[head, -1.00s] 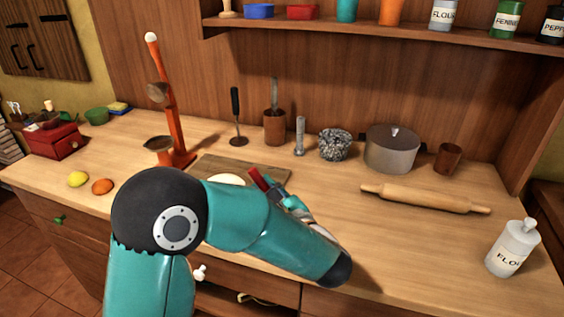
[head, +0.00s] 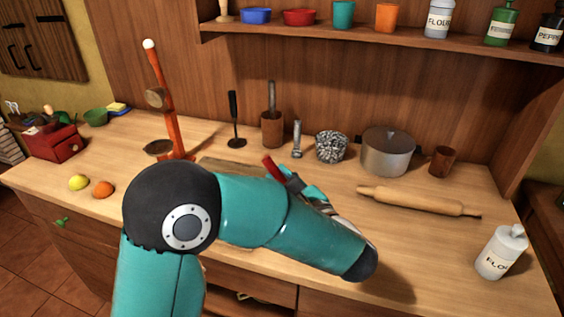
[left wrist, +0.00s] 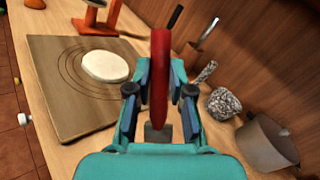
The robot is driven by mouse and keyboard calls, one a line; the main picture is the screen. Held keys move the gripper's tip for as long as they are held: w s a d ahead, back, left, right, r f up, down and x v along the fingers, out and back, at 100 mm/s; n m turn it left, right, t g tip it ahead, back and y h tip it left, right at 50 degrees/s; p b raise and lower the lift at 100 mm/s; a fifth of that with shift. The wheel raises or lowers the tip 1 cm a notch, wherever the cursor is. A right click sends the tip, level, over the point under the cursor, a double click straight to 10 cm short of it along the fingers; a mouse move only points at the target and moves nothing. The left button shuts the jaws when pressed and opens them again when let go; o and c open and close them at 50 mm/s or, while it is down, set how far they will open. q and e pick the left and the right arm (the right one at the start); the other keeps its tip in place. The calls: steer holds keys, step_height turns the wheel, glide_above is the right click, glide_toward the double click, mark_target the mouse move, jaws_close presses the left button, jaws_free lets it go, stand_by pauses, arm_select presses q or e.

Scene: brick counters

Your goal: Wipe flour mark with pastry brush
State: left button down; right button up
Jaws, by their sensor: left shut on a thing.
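My left gripper (head: 292,182) is shut on a red-handled tool (head: 272,167), which I take for the pastry brush. In the left wrist view the red handle (left wrist: 160,75) stands up between the fingers (left wrist: 159,92), with a grey part below; bristles cannot be made out. A wooden board (left wrist: 60,110) with ring lines lies on the counter, carrying a flat white round patch (left wrist: 106,66). I cannot tell whether it is dough or the flour mark. The tool is to the right of the board. In the head view my arm hides most of the board (head: 222,163).
Behind stand an orange stand (head: 170,120), a brown cup (head: 272,130), a speckled pot (head: 331,147) and a lidded pot (head: 388,150). A rolling pin (head: 418,202) and a flour jar (head: 501,252) are at right.

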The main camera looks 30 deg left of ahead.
arm_select(q)
step_height(320, 180, up, 2)
steer(key=shift+r+p, duration=0.2)
steer(key=shift+p, duration=0.4)
steer(key=shift+s+f, duration=0.1)
stand_by(0.3)
